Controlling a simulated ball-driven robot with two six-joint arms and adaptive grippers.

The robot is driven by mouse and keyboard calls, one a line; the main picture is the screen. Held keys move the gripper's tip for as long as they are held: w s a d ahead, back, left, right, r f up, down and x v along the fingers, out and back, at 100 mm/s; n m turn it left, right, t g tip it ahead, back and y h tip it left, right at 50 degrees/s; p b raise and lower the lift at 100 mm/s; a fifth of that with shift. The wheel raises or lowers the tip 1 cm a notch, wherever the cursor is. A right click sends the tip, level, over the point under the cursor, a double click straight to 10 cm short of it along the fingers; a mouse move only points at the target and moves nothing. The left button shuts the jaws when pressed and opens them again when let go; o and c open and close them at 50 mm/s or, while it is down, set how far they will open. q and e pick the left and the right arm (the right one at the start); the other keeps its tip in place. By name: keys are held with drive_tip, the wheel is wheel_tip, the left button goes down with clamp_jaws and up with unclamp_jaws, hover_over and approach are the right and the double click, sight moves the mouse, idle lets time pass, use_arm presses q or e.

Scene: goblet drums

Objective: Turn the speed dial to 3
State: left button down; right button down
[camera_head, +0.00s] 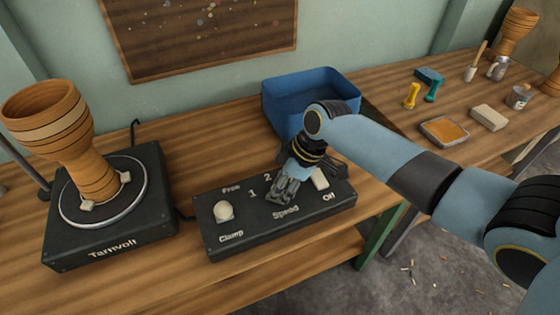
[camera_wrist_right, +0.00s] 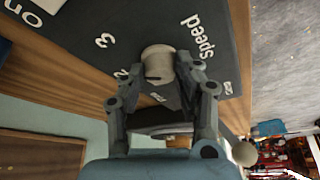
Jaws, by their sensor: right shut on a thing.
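The dark control box (camera_head: 240,235) lies on the bench, with "1" and "2" printed above the word "Speed". My right gripper (camera_head: 283,190) reaches down onto its middle and hides the speed dial in the head view. In the right wrist view the pale round speed dial (camera_wrist_right: 158,60) sits between the fingertips of my right gripper (camera_wrist_right: 157,72), which is shut on it. The "3" (camera_wrist_right: 104,40) and "2" show on the panel left of the dial. I cannot tell which number the dial points to. My left gripper is in neither view.
A pale clamp knob (camera_head: 223,211) and a white power switch (camera_head: 320,180) flank the dial. A turntable (camera_head: 150,225) bearing a wooden goblet drum (camera_head: 65,130) stands at left. A blue crate (camera_head: 285,95) stands behind the box. Small tools and a sponge tray (camera_head: 425,137) lie at right.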

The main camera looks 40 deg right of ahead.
drive_tip(key=m+p, duration=0.1)
drive_tip(key=m+h+p, duration=0.1)
drive_tip(key=m+p, duration=0.1)
drive_tip(key=shift+a+r+t, duration=0.1)
drive_tip(key=shift+r+t, duration=0.1)
drive_tip(key=shift+t, duration=0.1)
drive_tip(key=shift+f+m+h+p, duration=0.1)
drive_tip(key=shift+m+h+p, duration=0.2)
drive_tip(key=shift+m+p, duration=0.4)
drive_tip(key=c, duration=1)
unclamp_jaws()
drive_tip(key=shift+o, duration=0.2)
drive_tip(key=v, duration=1.2)
drive_tip(key=shift+s, duration=0.2)
